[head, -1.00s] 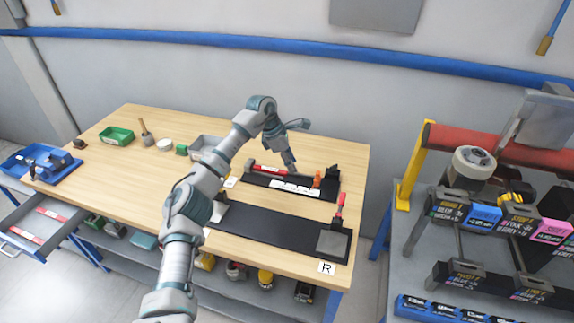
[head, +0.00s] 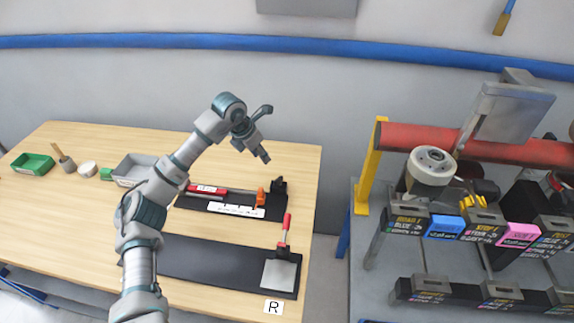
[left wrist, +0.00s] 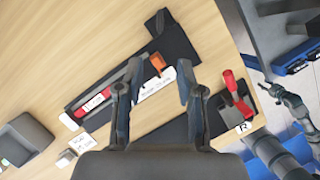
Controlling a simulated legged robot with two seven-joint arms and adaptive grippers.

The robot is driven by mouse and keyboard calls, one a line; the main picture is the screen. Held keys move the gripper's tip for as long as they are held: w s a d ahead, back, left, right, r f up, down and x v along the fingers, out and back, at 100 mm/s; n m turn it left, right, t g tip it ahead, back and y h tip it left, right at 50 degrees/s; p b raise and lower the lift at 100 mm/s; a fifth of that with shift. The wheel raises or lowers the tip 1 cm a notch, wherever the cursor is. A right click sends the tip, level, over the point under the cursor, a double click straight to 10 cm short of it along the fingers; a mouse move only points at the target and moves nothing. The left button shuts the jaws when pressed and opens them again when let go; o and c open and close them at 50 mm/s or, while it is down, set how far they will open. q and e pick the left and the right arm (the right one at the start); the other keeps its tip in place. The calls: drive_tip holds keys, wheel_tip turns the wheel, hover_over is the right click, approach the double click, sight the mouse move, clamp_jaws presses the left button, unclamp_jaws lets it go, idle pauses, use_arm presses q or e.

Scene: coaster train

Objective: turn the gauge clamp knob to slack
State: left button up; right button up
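The gauge is a dark board (head: 273,211) on the wooden table, with a red-marked bar and white scale strip. An orange clamp part (head: 261,196), likely the knob, stands near its right end beside a black block (head: 278,186). The orange part also shows in the left wrist view (left wrist: 157,62), beyond and between my fingers. My left gripper (head: 267,134) is open and empty above the table's back edge, apart from the gauge. It also shows in the left wrist view (left wrist: 152,80). My right gripper (left wrist: 270,91) appears small at the right of the left wrist view; its opening is unclear.
A long black board (head: 215,262) with a red-handled clamp (head: 285,233) lies in front of the gauge. Grey (head: 135,166) and green (head: 32,163) bins stand at the left. A rack with a red bar (head: 400,138) and labelled blocks stands at the right.

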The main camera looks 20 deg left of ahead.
use_arm(q)
drive_tip(key=b, duration=0.1)
approach(278, 179)
drive_tip(key=x, duration=0.8)
drive_tip(key=shift+w+f, duration=0.2)
drive_tip(key=shift+f, duration=0.15)
drive_tip(key=shift+w+f, duration=0.15)
drive_tip(key=shift+f, duration=0.15)
use_arm(e)
drive_tip(key=shift+w+a+r, duration=0.15)
drive_tip(key=shift+w+r, duration=0.85)
drive_tip(key=shift+r, duration=0.1)
drive_tip(key=shift+s, duration=0.1)
use_arm(q)
drive_tip(key=shift+c, duration=0.4)
clamp_jaws()
use_arm(e)
drive_tip(key=shift+s+f, duration=0.1)
